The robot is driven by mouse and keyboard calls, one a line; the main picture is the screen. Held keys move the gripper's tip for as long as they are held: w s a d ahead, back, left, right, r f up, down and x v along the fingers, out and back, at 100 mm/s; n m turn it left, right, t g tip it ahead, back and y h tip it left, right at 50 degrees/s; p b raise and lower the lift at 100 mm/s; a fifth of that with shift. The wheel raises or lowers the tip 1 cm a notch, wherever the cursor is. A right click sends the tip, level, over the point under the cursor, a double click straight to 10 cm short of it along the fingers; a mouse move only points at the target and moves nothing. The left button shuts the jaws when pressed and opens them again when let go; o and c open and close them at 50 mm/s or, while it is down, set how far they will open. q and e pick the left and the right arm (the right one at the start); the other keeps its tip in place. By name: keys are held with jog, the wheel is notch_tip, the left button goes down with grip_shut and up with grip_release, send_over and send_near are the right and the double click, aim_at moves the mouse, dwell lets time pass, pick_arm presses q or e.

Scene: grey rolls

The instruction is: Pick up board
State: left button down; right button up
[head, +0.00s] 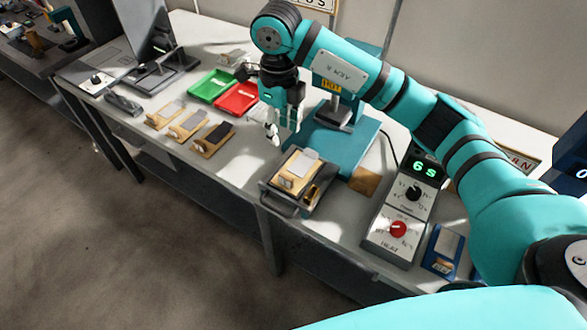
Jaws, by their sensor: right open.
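Several small wooden boards with grey or dark pieces on top lie in a row on the light table: one at the left (165,115), a middle one (187,125) and one with a dark piece (213,139). Another wooden board (297,171) with a pale plate on it sits in a dark metal holder (300,205). My right gripper (284,134) points down, open and empty, above the table just behind that holder. It is apart from all the boards. I cannot tell which board the task means. My left gripper is not in view.
A green tray (211,86) and a red tray (236,98) stand behind the row. A teal press (342,150) stands right of my gripper. A control box (400,215) reading 6S and a brown square (364,181) are further right. Bare table lies between row and holder.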

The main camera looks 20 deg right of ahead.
jog(key=p, duration=0.3)
send_near(282, 174)
notch_tip(282, 174, down, 5)
jog(key=shift+w+d+f, duration=0.1)
jog(key=shift+d, duration=0.05)
notch_tip(282, 174, down, 5)
jog(key=shift+r+p, duration=0.2)
jog(key=shift+p, duration=0.75)
jog(key=shift+f, duration=0.35)
jog(key=shift+c, duration=0.2)
grip_shut()
